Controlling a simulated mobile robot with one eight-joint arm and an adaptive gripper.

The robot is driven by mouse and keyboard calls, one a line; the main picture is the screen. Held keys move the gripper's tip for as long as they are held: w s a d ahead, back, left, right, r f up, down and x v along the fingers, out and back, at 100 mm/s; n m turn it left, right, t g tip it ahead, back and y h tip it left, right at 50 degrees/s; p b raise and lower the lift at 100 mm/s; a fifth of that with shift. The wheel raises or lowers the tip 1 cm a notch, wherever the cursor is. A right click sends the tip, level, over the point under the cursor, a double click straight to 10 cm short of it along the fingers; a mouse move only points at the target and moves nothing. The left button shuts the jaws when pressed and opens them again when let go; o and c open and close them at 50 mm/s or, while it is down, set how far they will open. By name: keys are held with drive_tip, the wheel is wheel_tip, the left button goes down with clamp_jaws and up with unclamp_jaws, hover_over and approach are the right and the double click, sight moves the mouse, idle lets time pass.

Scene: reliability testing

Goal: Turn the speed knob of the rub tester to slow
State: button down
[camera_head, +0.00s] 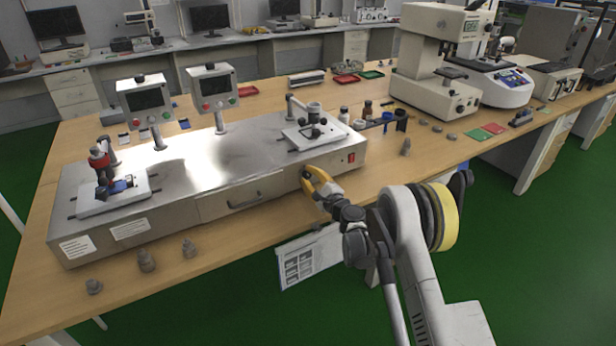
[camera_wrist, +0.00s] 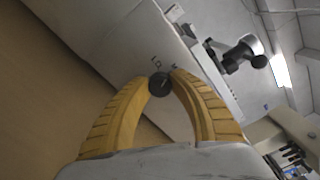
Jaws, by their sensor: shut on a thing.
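The rub tester (camera_head: 230,195) is a long, low metal box on the wooden bench. Its dark round speed knob (camera_wrist: 160,84) sits on the front panel in the wrist view, with small markings beside it. My gripper (camera_head: 308,178) has yellow fingers and is at the right part of the tester's front face. In the wrist view my gripper (camera_wrist: 160,80) has its two fingertips on either side of the knob, shut on it. In the head view the fingers hide the knob. The knob's exact pointer setting is too small to read.
A red switch (camera_head: 351,157) is on the front panel to the right of my gripper. A drawer handle (camera_head: 245,203) is to the left. Several grey weights, such as one (camera_head: 147,260), stand along the bench's front edge. A sheet (camera_head: 305,259) hangs below the edge.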

drive_tip(key=n, duration=0.4)
drive_tip(key=shift+n, duration=1.8)
drive_tip(key=c, duration=1.1)
unclamp_jaws()
drive_tip(key=shift+a+f, duration=0.1)
drive_tip(key=v, duration=1.2)
